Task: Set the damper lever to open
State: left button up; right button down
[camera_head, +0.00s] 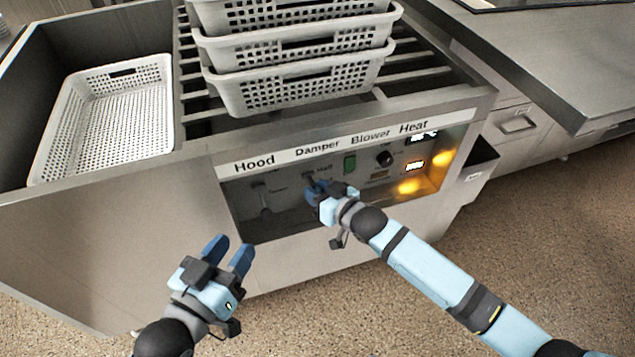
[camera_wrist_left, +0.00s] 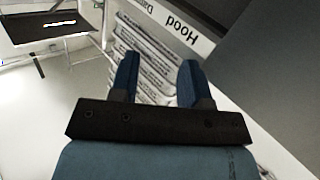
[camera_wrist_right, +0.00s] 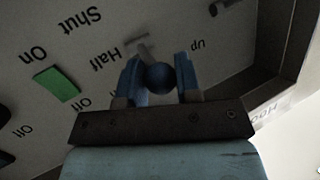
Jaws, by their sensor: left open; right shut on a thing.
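The damper lever (camera_wrist_right: 140,46) sticks out of the control panel under the "Damper" heading. In the right wrist view its grey stem is beside the "Half" label, with the "Shut" label further up; the panel behind the fingers is hidden. Its round knob (camera_wrist_right: 158,78) is between the two fingers of my right gripper (camera_wrist_right: 158,72), which is shut on it. In the head view my right gripper (camera_head: 318,188) covers most of the lever. My left gripper (camera_head: 228,247) is open and empty, in front of the cabinet at lower left.
The hood lever (camera_head: 264,207) is left of my right gripper. A green blower switch (camera_head: 350,163) and a black heat knob (camera_head: 384,158) are to the right. White perforated baskets (camera_head: 300,90) are stacked on the rack above; another basket (camera_head: 60,135) lies at left.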

jog(key=r+g+p, duration=0.1)
jog(key=p, duration=0.3)
jog(key=shift+w+r+h, duration=0.1)
jog(key=shift+r+h, duration=0.2)
jog(key=shift+r, duration=0.05)
pick_arm(q)
jog(key=s+a+f+g+y+p, duration=0.2)
jog(key=a+f+g+y+p, duration=0.1)
jog(key=f, duration=0.3)
jog(key=shift+s+a+f+g, duration=0.3)
jog(key=shift+a+f+g, duration=0.05)
jog(key=shift+a+g, duration=0.25)
pick_arm(e)
jog(key=shift+w+a+r+m+g+h, duration=0.1)
jog(key=shift+w+a+m+g+h, duration=0.1)
jog(key=shift+m+g+h, duration=0.3)
pick_arm(q)
jog(key=shift+s+f+p, duration=0.1)
jog(key=shift+f+p, duration=0.1)
jog(key=shift+p, duration=0.1)
pick_arm(e)
jog(key=c, duration=0.8)
grip_release()
pick_arm(q)
jog(key=shift+r, duration=0.15)
pick_arm(e)
jog(key=shift+d, duration=0.1)
